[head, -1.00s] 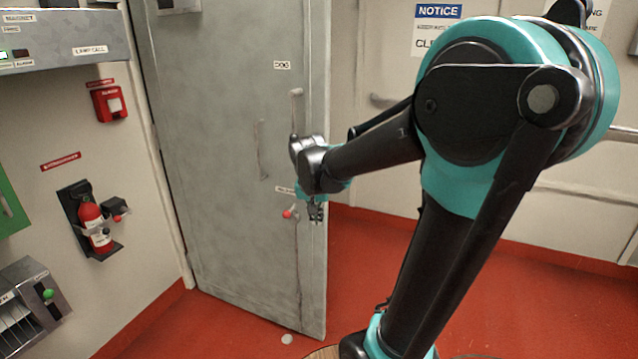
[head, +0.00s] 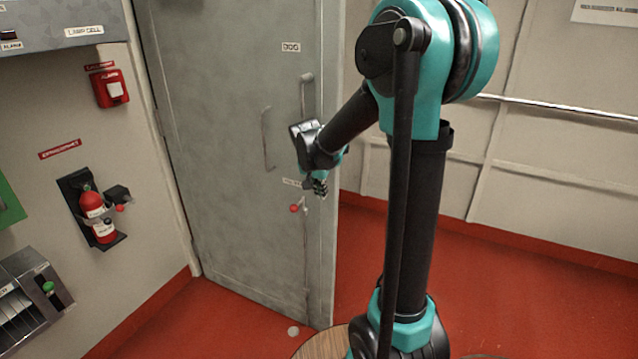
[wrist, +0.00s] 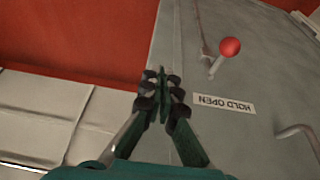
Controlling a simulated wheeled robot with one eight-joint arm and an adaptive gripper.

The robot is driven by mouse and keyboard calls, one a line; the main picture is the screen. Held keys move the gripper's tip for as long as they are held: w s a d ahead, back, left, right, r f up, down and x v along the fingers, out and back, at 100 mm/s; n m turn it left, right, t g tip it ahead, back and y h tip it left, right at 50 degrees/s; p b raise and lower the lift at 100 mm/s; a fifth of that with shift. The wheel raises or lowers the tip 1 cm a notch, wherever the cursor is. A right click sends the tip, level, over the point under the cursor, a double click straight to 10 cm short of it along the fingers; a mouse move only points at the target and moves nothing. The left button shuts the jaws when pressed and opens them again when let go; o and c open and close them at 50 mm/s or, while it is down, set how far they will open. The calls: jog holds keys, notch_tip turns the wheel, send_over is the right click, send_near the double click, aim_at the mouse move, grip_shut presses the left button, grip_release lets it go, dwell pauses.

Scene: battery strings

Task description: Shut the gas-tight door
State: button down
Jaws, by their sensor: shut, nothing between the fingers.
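The grey gas-tight door (head: 225,150) stands open, swung out into the room. It has a long pull handle (head: 267,140), an upper lever (head: 305,95) under a "DOG" label, and a lower red-knobbed lever (head: 294,208). In the wrist view the red knob (wrist: 230,46) shows near a "HOLD OPEN" label (wrist: 224,103). My gripper (head: 319,190) is shut and empty, near the door's free edge, right of the red knob. In the wrist view its fingertips (wrist: 160,88) overlap the door's edge strip; I cannot tell whether they touch it.
A red fire extinguisher (head: 98,215) and a red alarm box (head: 111,88) are on the left wall. A small pale round thing (head: 293,331) is on the floor by the door's bottom corner. The red floor (head: 560,290) at right is clear.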

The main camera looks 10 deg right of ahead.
aim_at(327, 187)
jog(key=shift+w+d+f, duration=0.2)
jog(key=shift+w+d, duration=0.45)
jog(key=shift+w, duration=0.2)
jog(key=shift+w+d+f, duration=0.15)
jog(key=shift+w+d, duration=0.45)
jog(key=shift+w, duration=0.25)
